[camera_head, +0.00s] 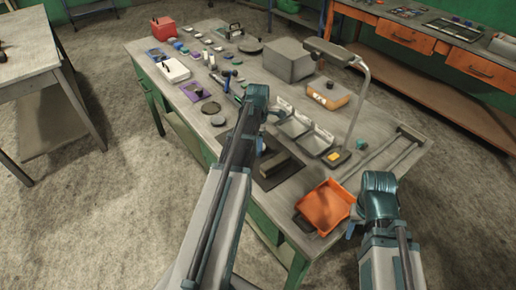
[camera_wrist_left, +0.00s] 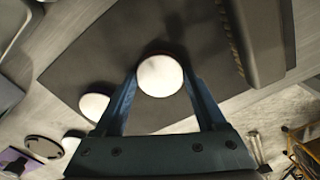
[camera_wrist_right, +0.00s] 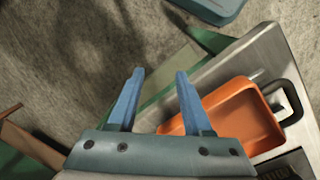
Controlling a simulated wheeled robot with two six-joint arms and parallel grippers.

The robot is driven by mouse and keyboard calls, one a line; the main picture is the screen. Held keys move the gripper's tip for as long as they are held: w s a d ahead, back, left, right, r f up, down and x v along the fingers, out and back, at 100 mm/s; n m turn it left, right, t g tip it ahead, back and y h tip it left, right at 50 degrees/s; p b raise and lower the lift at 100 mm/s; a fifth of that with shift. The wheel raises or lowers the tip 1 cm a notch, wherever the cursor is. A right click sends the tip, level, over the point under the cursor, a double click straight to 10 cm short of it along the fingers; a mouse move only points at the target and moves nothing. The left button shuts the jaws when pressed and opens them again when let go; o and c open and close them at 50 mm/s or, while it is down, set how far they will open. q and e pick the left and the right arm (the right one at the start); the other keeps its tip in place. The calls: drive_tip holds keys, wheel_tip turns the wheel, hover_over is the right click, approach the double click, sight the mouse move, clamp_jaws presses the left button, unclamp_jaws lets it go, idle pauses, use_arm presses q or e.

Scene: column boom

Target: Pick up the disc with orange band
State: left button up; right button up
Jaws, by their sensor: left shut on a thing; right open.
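In the left wrist view my left gripper (camera_wrist_left: 160,88) is shut on a round disc (camera_wrist_left: 160,75) with a pale top and a thin dark rim. The disc is between the fingertips, over a dark mat (camera_wrist_left: 125,60); I cannot tell whether it touches the mat. No orange band can be made out on it. Two more pale-topped discs (camera_wrist_left: 94,105) (camera_wrist_left: 72,143) lie to its left. In the head view my left arm hides the held disc. My right gripper (camera_wrist_right: 160,75) is open and empty, beyond the table's edge near the orange tray (camera_head: 323,207).
Grey trays (camera_head: 314,141), a lamp (camera_head: 358,90) with a bent post and a grey box (camera_head: 289,60) stand beyond my left arm. Many small parts and a red box (camera_head: 163,28) fill the table's far left. A long dark block (camera_wrist_left: 255,40) lies right of the held disc.

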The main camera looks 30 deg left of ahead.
use_arm(q)
clamp_jaws()
wheel_tip(320, 180, up, 10)
drive_tip(key=p, duration=1)
